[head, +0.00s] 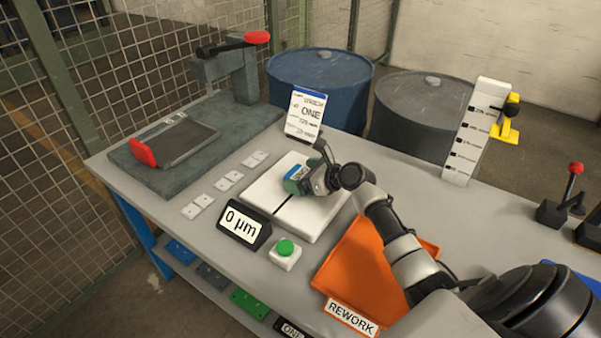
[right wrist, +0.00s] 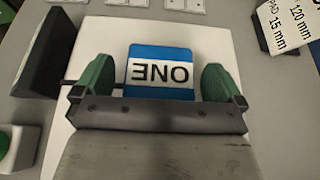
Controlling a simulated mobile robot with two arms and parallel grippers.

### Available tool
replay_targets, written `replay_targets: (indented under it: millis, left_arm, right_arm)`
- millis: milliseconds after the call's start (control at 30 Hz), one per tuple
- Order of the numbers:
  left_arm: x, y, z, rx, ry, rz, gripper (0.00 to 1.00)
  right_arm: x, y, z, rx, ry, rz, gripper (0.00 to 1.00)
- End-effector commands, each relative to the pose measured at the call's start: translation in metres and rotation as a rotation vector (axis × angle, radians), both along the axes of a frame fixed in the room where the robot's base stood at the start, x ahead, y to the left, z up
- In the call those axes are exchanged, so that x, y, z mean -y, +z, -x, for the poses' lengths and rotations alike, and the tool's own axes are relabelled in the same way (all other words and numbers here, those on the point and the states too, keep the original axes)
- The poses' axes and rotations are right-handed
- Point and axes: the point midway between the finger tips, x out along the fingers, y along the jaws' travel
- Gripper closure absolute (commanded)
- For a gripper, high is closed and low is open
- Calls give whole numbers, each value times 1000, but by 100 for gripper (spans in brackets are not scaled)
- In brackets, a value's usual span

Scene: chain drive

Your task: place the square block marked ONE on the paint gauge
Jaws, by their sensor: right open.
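The square block marked ONE (head: 299,171) is blue with a white label. It also shows in the right wrist view (right wrist: 160,70), with its label upside down. It appears to lie flat on the white pad of the paint gauge (head: 312,221), which fills the middle of the right wrist view (right wrist: 110,32). My right gripper (right wrist: 157,82) is open, with one green finger on each side of the block and a visible gap at each. In the head view the right gripper (head: 303,181) partly covers the block. My left gripper is not in view.
A display reading 0 µm (head: 242,225) and a green button (head: 286,249) stand at the gauge's front. An orange REWORK tray (head: 352,262) lies right of it. A card with ONE (head: 305,113) stands behind. A clamp fixture (head: 175,142) is at the left.

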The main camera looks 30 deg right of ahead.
Motion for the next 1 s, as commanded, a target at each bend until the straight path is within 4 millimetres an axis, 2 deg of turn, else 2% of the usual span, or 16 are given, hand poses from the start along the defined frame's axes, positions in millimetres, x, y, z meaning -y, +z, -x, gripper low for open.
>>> replay_targets:
  millis: [33,200,500,700,1000]
  left_arm:
    - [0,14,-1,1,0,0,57]
    - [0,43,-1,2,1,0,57]
    - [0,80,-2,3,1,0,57]
    - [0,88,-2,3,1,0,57]
    - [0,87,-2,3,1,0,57]
  right_arm:
    - [3,9,6,-1,-2,-1,0]
    - [14,23,33,-4,-2,0,0]
    - [32,41,78,-2,0,0,0]
    - [38,44,92,1,0,0,0]
    - [39,43,93,2,0,-1,0]
